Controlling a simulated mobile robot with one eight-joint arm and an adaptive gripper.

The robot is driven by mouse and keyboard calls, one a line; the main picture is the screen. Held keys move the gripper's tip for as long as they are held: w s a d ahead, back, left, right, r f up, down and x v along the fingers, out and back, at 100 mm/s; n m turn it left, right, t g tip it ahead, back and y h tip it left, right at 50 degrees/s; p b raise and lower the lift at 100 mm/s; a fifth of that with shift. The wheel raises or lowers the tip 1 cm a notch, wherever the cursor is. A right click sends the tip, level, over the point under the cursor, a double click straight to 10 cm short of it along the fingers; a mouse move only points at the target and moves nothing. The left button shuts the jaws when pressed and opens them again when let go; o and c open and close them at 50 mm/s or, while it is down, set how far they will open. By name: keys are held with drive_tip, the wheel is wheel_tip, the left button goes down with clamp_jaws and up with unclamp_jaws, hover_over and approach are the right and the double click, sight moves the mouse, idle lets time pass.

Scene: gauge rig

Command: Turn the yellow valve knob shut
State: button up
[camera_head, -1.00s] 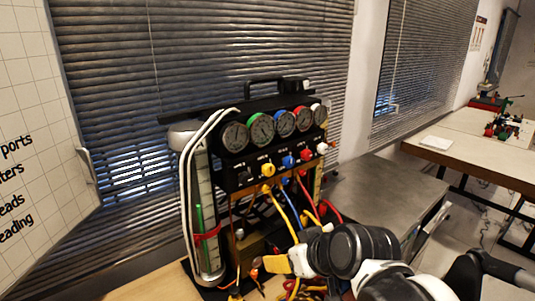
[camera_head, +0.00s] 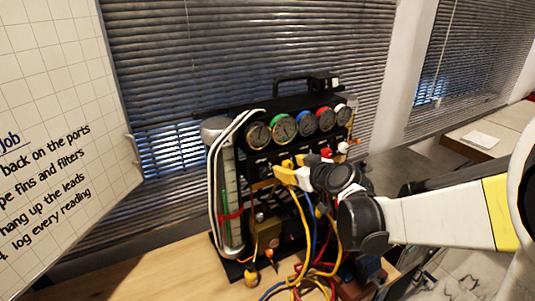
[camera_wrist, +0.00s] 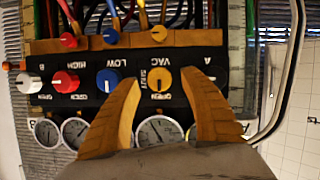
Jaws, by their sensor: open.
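The yellow valve knob (camera_wrist: 161,78) is a round knob with a dark slot, on the black panel beside the VAC and SHUT lettering in the wrist view, which shows the rig upside down. My gripper (camera_wrist: 158,76) is open, with one tan finger on each side of the knob. Gaps show between the fingers and the knob, so it is not gripped. In the head view my gripper (camera_head: 290,174) is at the front of the gauge rig (camera_head: 262,110), and its yellow fingers blend with the knob there.
A blue knob (camera_wrist: 108,79), a red knob (camera_wrist: 65,80) and a white knob (camera_wrist: 28,82) sit in the same row. Several round gauges (camera_head: 284,126) line the rig's top. Coloured hoses (camera_head: 310,232) hang below the panel. The wooden table (camera_head: 160,268) is clear at front left.

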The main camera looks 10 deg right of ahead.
drive_tip(key=shift+x, duration=1.05)
drive_tip(key=shift+c, duration=0.6)
clamp_jaws()
